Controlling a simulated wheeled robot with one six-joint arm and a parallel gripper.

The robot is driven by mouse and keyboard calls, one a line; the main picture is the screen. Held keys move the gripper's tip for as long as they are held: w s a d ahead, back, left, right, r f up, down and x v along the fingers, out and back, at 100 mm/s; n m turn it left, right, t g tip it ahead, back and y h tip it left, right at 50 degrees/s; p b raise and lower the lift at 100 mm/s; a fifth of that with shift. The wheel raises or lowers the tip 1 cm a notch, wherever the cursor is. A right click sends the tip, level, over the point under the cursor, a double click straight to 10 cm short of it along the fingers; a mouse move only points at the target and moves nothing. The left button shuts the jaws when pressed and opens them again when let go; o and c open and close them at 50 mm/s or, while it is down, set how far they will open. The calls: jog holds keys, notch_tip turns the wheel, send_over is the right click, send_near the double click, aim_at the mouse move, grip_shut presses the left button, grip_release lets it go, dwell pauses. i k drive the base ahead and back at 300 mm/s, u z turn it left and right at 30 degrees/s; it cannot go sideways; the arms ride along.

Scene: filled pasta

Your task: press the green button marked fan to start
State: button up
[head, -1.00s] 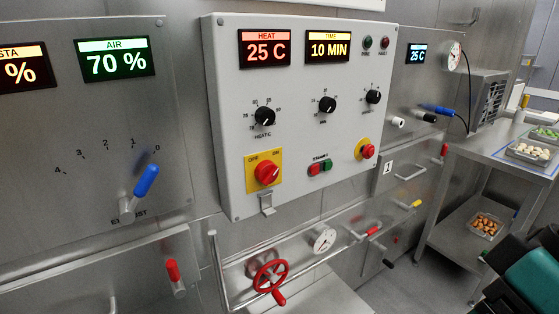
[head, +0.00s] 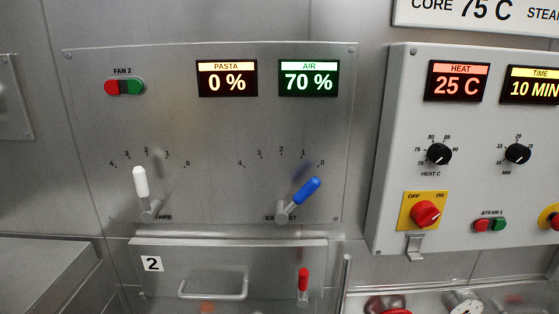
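The green button (head: 135,87) marked FAN 2 sits on the upper left of the left steel panel (head: 215,130) in the head view. It is the right half of a red and green pair, with the red button (head: 112,88) touching it on the left. The FAN 2 label is just above. Nothing covers the buttons. My gripper is not in view.
The panel has PASTA 0 % (head: 227,78) and AIR 70 % (head: 308,78) displays, and white (head: 141,182) and blue (head: 308,189) levers sticking out. A light control box (head: 395,150) with a similar STEAM 1 button pair (head: 490,225) projects at right. A handled door (head: 212,290) is below.

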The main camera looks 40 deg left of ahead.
aim_at(135, 86)
jog(key=u, duration=1.85)
